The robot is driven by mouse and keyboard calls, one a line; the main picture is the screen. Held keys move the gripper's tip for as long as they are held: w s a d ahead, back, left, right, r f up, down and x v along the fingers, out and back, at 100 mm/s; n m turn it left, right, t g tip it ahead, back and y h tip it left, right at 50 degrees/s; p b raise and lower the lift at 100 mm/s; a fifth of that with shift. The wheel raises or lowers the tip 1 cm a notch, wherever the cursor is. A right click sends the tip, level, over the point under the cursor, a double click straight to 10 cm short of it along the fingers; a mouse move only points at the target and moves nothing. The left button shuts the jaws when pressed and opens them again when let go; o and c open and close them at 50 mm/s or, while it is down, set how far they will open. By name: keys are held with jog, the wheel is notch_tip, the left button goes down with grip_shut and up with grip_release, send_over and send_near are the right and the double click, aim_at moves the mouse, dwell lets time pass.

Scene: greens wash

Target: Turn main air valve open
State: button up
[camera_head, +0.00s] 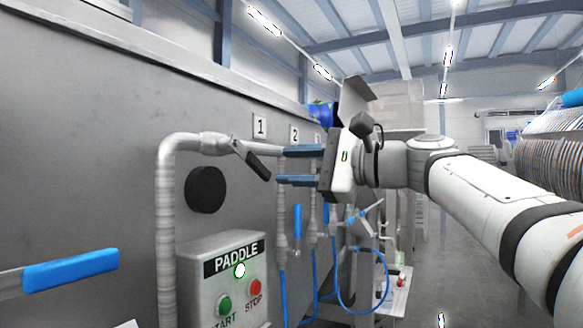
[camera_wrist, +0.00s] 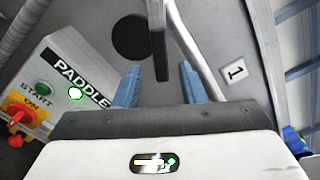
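A grey pipe valve with a black lever handle (camera_head: 252,160) is on the thick pipe (camera_head: 166,230) beside the label 1; the handle slants down to the right. No label names it as the main air valve. My gripper (camera_head: 279,165) is open, its two blue fingers apart and pointing at the wall just right of the handle's end. In the wrist view, the black handle (camera_wrist: 159,66) shows between the fingertips of my gripper (camera_wrist: 157,80). I cannot tell whether they touch. Nothing is held.
The PADDLE box (camera_head: 220,280) with green START and red STOP buttons stands below. A black round disc (camera_head: 205,189) is on the wall. A blue lever (camera_head: 70,268) sticks out at the left. Blue-handled valves (camera_head: 297,226) and hoses (camera_head: 344,295) hang below my gripper. The right-hand floor is open.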

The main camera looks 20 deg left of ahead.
aim_at(252, 160)
jog(key=shift+s+f+m, duration=0.1)
jog(key=shift+f+m, duration=0.1)
jog(key=shift+m, duration=0.2)
jog(key=shift+c, duration=0.6)
jog(key=f+m, duration=0.1)
jog(key=m, duration=0.1)
jog(key=s+d+f+m+y, duration=0.1)
jog(key=m, duration=0.2)
jog(key=s+f+m, duration=0.1)
jog(key=m, duration=0.2)
jog(key=shift+s+d+f+t+p, duration=0.1)
jog(key=shift+d+f+t+p, duration=0.15)
jog(key=shift+d+t+p, duration=0.1)
jog(key=c, duration=0.5)
jog(key=f+m, duration=0.1)
jog(key=m, duration=0.2)
jog(key=s+d+f+m+t, duration=0.1)
jog(key=m, duration=0.1)
jog(key=f+m, duration=0.2)
jog(key=m, duration=0.1)
jog(key=shift+s+d+m+t+y, duration=0.25)
jog(key=shift+s+d+m+y, duration=0.05)
jog(key=shift+s+d+y, duration=0.1)
grip_shut()
jog(key=w+a+r+m+p, duration=0.1)
jog(key=w+a+r+p, duration=0.3)
jog(key=a, duration=0.4)
jog(key=shift+w+a+r+m+t+p, duration=0.3)
jog(key=shift+w+m+t+p, duration=0.1)
jog(key=shift+p, duration=0.1)
